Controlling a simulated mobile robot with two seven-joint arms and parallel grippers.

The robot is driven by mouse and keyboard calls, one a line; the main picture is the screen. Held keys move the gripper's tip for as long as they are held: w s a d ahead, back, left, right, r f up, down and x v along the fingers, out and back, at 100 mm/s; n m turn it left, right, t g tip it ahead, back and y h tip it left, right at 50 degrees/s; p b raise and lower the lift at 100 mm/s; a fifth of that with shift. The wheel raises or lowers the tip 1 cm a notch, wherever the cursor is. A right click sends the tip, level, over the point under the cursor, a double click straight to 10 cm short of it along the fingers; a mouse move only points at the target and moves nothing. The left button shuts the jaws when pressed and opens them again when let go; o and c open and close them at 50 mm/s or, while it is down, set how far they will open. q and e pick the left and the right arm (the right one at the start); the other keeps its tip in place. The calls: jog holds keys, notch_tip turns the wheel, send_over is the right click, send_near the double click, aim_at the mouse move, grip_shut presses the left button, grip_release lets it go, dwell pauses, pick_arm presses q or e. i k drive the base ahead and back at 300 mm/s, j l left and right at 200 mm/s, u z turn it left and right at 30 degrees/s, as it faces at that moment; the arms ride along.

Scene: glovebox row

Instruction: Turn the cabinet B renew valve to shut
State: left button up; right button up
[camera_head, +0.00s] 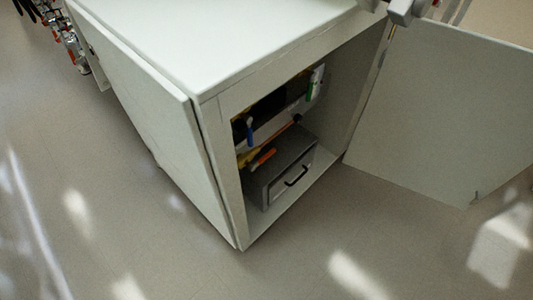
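No valve here can be made out for certain as the cabinet B renew valve, and no label is readable. A cluster of metal fittings with red-orange parts (68,38) shows at the top left edge, beyond the cabinet. It is small and partly cut off, so handle positions cannot be told. A white cabinet (225,50) fills the middle, with its end open. Neither of my grippers can be made out in the head view.
A white door (440,110) stands swung out at right; another white panel (150,120) runs along the cabinet's left side. Inside is a grey drawer box (285,165) with a black handle. A grey block (405,10) is at the top edge. Floor (130,240) in front is clear.

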aim_at(252, 168)
jog(key=i+l, duration=0.15)
jog(key=l, duration=0.15)
jog(key=i+l, duration=0.15)
jog(key=l, duration=0.15)
jog(key=i+l, duration=0.1)
jog(key=l, duration=0.25)
jog(key=i+l, duration=0.15)
jog(key=l, duration=0.15)
jog(key=i+l+u, duration=0.1)
jog(key=u, duration=0.3)
jog(key=l+u, duration=0.3)
jog(key=u, duration=0.15)
jog(key=k+j+u, duration=0.1)
jog(key=u, duration=1.1)
jog(key=l+z, duration=0.1)
jog(key=i+l, duration=0.05)
jog(key=l, duration=0.05)
